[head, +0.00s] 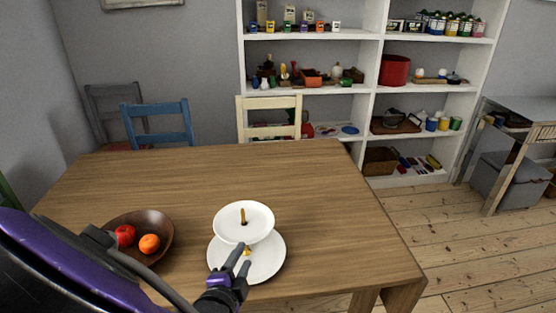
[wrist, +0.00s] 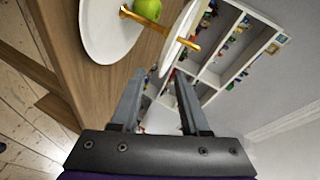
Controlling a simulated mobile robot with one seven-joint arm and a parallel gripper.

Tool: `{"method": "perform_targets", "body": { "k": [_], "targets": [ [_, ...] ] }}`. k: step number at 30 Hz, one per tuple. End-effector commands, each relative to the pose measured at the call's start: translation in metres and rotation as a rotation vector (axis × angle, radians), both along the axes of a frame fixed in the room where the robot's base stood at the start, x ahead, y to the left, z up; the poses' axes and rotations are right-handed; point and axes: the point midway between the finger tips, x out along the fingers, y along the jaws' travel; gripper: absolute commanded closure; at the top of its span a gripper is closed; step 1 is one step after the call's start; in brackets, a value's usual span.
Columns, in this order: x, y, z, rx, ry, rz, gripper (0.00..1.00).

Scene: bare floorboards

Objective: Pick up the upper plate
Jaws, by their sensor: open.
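A two-tier white stand is on the wooden table. Its smaller upper plate (head: 230,222) has a gold handle (head: 243,215) rising from the centre and sits above the wider lower plate (head: 268,262). In the wrist view the upper plate (wrist: 181,38) shows nearly edge-on, the lower plate (wrist: 100,35) lies to its left, and a gold rod (wrist: 150,18) joins them. My gripper (head: 242,256) is open at the near side of the stand. In the wrist view the upper plate's near rim appears in line with the gap between the fingers (wrist: 158,72); I cannot tell whether it is inside.
A green apple (wrist: 147,9) shows between the plates in the wrist view. A brown bowl (head: 158,226) with a red fruit (head: 125,235) and an orange (head: 149,243) stands left. The table (head: 320,190) is clear behind and right. Chairs and a white shelf (head: 374,70) stand beyond.

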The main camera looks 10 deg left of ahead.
Motion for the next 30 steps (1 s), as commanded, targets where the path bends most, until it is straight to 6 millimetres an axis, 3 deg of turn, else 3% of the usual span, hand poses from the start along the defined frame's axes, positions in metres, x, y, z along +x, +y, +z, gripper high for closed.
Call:
{"method": "perform_targets", "body": {
  "k": [7, 15, 25, 30],
  "targets": [
    [0.018, -0.001, -0.005, -0.001, -0.001, 0.0, 0.55],
    [0.056, -0.002, -0.014, -0.002, -0.001, -0.001, 0.55],
    [0.062, -0.001, -0.015, 0.0, 0.0, 0.001, 0.55],
    [0.062, -0.001, -0.015, 0.0, 0.0, 0.001, 0.85]
  ]
}}
